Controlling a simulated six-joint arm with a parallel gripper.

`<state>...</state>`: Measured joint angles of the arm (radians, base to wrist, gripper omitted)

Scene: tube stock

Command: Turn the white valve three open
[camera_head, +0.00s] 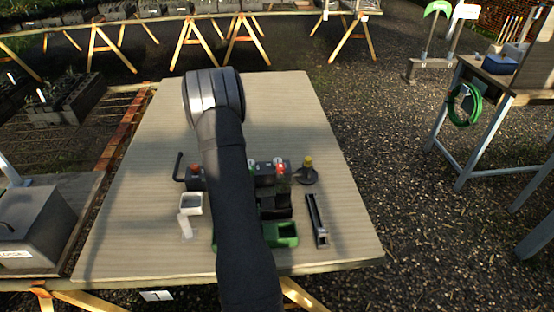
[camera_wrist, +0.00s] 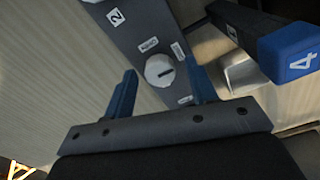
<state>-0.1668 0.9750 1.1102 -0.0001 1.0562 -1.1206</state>
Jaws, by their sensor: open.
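A round white knob (camera_wrist: 159,71) with a dark slot sits on a grey bar in the wrist view. A plate marked 2 (camera_wrist: 115,16) is farther up the bar; no number 3 is visible. My gripper (camera_wrist: 163,69) is open, with its two blue fingers on either side of the knob in the picture. A gap shows on each side, and I cannot tell how far above the knob the fingertips are. In the head view my arm hides the gripper and the knob.
A dark lever with a blue end marked 4 (camera_wrist: 290,48) is close to my right finger. On the table (camera_head: 285,110) are a yellow-topped piece (camera_head: 308,164), a green tray (camera_head: 283,241), a black holder (camera_head: 317,220) and a white square container (camera_head: 191,203). The table's far part is clear.

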